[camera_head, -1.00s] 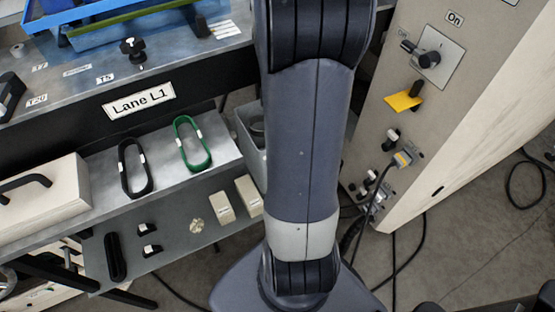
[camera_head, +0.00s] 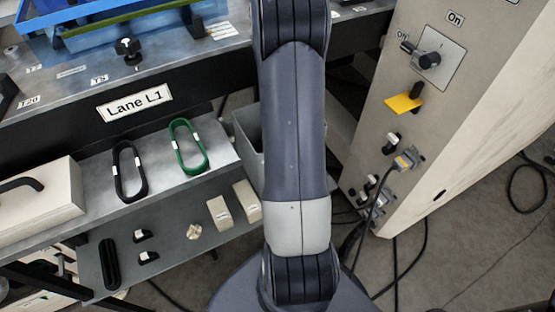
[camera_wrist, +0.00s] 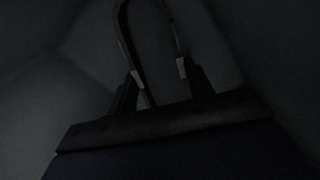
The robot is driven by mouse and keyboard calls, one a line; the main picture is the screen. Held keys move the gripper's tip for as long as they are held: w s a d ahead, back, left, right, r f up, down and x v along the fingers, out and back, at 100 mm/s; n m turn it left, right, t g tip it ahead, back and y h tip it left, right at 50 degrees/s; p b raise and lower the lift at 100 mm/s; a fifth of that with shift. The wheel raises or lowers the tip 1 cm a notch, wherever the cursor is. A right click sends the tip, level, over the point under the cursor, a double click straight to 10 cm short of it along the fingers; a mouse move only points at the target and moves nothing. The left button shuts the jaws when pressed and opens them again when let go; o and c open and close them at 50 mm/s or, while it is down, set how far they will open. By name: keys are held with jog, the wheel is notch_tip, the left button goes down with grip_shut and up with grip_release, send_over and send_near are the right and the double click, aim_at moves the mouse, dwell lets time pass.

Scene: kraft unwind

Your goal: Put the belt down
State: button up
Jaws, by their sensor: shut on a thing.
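My gripper (camera_wrist: 158,76) shows only in the dark wrist view. It is shut on a dark looped belt (camera_wrist: 122,22), which stands out beyond the fingers. The belt's colour is hard to tell in the gloom. Dim grey surfaces meeting at corners surround it. In the head view, my arm hides the gripper and the held belt.
A grey bin (camera_head: 248,138) stands partly behind my arm. A lower shelf (camera_head: 180,262) holds small blocks and black parts. A beige box (camera_head: 50,205) sits at left. A beige cabinet (camera_head: 412,150) with a rotary switch, yellow tab and cables stands at right.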

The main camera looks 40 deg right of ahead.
jog(key=shift+f, duration=0.25)
jog(key=o, duration=1)
jog(key=shift+r, duration=0.1)
notch_tip(320, 180, up, 12)
jog(key=shift+r+p, duration=0.15)
jog(key=shift+p, duration=0.6)
